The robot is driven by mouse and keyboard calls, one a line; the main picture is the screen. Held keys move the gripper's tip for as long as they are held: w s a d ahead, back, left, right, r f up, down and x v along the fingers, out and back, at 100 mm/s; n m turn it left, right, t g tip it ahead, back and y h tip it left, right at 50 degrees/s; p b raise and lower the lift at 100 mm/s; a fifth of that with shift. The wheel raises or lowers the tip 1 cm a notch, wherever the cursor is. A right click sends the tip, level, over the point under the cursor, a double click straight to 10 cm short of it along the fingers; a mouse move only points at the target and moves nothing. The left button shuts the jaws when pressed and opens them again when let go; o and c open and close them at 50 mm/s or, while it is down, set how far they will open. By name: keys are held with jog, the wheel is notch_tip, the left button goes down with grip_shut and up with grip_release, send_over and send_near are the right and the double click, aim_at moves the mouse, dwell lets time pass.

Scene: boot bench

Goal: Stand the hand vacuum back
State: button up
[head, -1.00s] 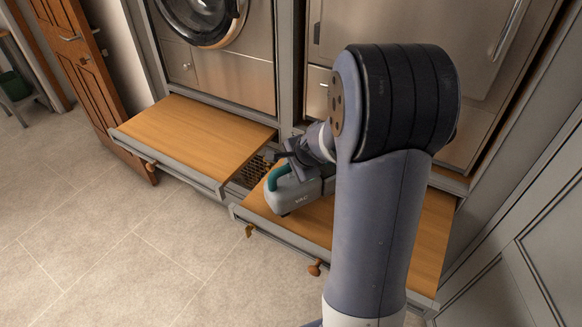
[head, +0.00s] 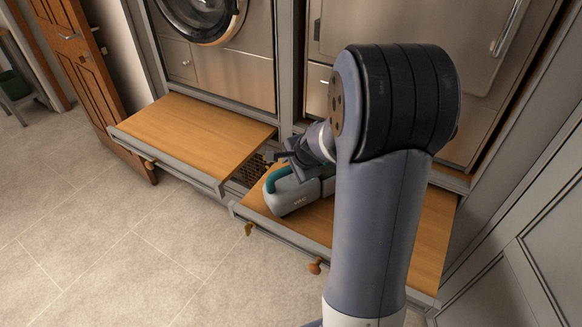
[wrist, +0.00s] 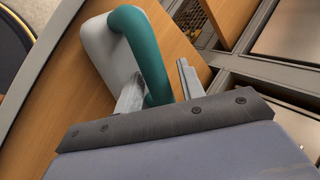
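The hand vacuum, a grey body with a teal looped handle, rests on the right wooden bench panel in the head view (head: 292,196). In the wrist view the vacuum's pale body (wrist: 105,55) lies beyond the fingers. My gripper (wrist: 160,82) has its two fingers apart, with the teal handle (wrist: 150,50) between them. The left finger overlaps the handle's edge, while a narrow gap shows before the right finger. My gripper also shows in the head view (head: 285,157), just above and behind the vacuum.
The right bench panel (head: 432,235) has a grey front rim with knobs. A left wooden panel (head: 190,135) is clear. A dark grille (head: 252,172) lies between the panels. Steel appliance fronts (head: 235,80) stand behind, and a grey cabinet (head: 525,260) borders the right.

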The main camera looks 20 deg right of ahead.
jog(key=shift+o, duration=0.9)
jog(key=shift+s+f, duration=0.1)
jog(key=p+v, duration=0.1)
jog(key=v, duration=0.9)
jog(key=shift+s+r, duration=0.2)
jog(key=shift+r, duration=0.2)
jog(key=b+x, duration=0.1)
jog(key=x, duration=0.9)
jog(key=shift+w+f, duration=0.3)
jog(key=shift+r, duration=0.15)
jog(key=shift+s+a, duration=0.1)
